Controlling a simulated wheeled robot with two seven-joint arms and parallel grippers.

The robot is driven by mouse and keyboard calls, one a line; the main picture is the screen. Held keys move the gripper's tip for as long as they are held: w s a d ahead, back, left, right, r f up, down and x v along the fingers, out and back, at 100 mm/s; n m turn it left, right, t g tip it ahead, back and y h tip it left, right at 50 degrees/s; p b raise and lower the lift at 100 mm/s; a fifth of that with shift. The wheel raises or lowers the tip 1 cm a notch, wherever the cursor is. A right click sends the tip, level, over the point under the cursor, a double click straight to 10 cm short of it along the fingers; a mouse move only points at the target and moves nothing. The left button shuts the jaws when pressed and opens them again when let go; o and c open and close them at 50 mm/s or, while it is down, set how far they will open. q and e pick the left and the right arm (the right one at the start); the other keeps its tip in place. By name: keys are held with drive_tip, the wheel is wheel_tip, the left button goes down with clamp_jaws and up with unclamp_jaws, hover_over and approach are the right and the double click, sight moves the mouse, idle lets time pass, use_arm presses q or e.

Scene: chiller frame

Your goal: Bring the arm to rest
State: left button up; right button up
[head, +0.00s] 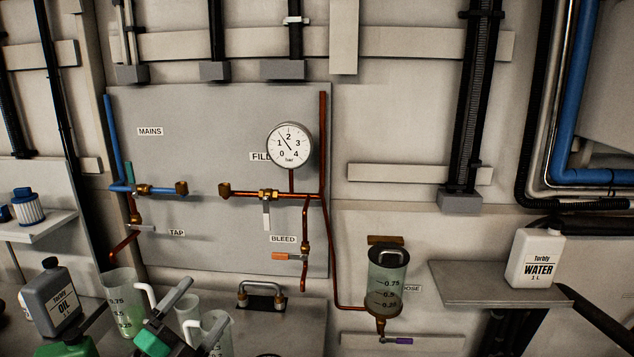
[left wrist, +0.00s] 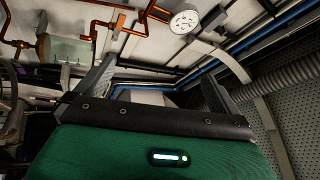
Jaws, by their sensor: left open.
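My left gripper (head: 205,302) is low in the head view, left of centre, above the bench. Its two grey fingers are spread and nothing shows between them. In the left wrist view the gripper (left wrist: 160,78) has its fingers apart, with the green wrist housing below. The gripper's lower part is cut off by the head view's bottom edge. It overlaps the clear cups in the head view, so I cannot tell the exact gap to them. My right gripper is in neither view.
A measuring cup (head: 122,300) and a grey oil jug (head: 55,298) stand left of the gripper. Behind is a panel (head: 215,130) with copper pipes and a gauge (head: 289,145). A dosing vessel (head: 386,280) and a water jug (head: 535,258) on a shelf (head: 470,290) are at right.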

use_arm(q)
drive_tip(key=s+a+f+n+g+y, duration=0.3)
drive_tip(key=s+f+n+y, duration=0.2)
drive_tip(key=f+n+y, duration=0.3)
drive_tip(key=s+a+f+n+g+y, duration=0.35)
drive_tip(key=s+f+n+y, duration=0.2)
drive_tip(key=f+n, duration=0.45)
drive_tip(key=s+d+f+n+g+h, duration=0.1)
drive_tip(key=s+d+f+g, duration=0.2)
drive_tip(key=s+f+g, duration=0.5)
drive_tip(key=s+d+f+g+h, duration=0.2)
drive_tip(key=s+f, duration=0.1)
drive_tip(key=s, duration=0.8)
wheel_tip(320, 180, down, 32)
drive_tip(key=s+a+f+g, duration=0.1)
drive_tip(key=s+f, duration=0.8)
drive_tip(key=s+a+f+g, duration=0.1)
drive_tip(key=s+a+f, duration=0.1)
drive_tip(key=s+f, duration=0.7)
drive_tip(key=shift+s+a+f+y, duration=0.25)
drive_tip(key=shift+s+y, duration=0.1)
drive_tip(key=shift+s, duration=0.45)
